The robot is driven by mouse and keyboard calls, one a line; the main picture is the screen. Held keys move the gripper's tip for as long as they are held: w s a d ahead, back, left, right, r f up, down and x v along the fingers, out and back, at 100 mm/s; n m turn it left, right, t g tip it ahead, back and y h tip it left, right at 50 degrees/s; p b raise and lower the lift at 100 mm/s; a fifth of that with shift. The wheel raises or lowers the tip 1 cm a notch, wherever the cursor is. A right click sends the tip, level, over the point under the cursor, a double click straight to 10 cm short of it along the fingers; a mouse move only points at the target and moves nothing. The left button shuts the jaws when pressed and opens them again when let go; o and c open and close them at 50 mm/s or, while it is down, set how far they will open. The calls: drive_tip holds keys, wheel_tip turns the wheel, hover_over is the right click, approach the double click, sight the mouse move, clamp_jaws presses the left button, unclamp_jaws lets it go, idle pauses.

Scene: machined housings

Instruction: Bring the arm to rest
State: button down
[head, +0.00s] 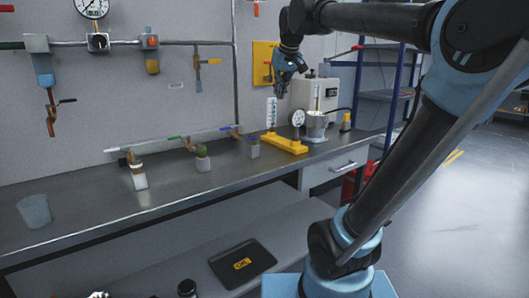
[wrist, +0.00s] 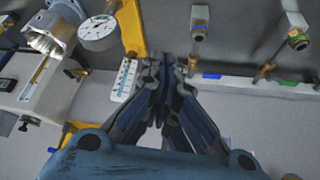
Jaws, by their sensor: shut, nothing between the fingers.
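My gripper (head: 281,91) hangs at the end of my raised arm in the head view, above the right part of the workbench (head: 90,228). In the wrist view my gripper (wrist: 168,62) points down at the bench with its fingers together and nothing between them. Below it stands a yellow stand (head: 284,143) with a round dial gauge (head: 298,118) and a white scale card (head: 271,112). The dial gauge (wrist: 98,32) and scale card (wrist: 124,80) also show in the wrist view, left of the fingers. The gripper is apart from all of them.
Several small housings with valves, one of them white-topped (head: 139,178), stand along the bench. A metal housing (head: 316,126) stands beside the gauge. A clear cup (head: 35,211) is at the left. A black tray (head: 243,264) lies on the lower shelf. The floor at right is open.

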drive_tip(key=s+d+f+m+g, duration=0.1)
drive_tip(key=s+d+f, duration=0.3)
drive_tip(key=s+f, duration=0.4)
drive_tip(key=s+d+f+m+g+h, duration=0.1)
drive_tip(key=s+d+f, duration=0.4)
drive_tip(key=f, duration=1.1)
drive_tip(key=s+d+f+m+g, duration=0.1)
drive_tip(key=s+d+f, duration=0.3)
drive_tip(key=s+f, duration=0.7)
drive_tip(key=shift+s+d+f+m+h, duration=0.35)
drive_tip(key=shift+f+m, duration=0.15)
drive_tip(key=shift+f, duration=0.35)
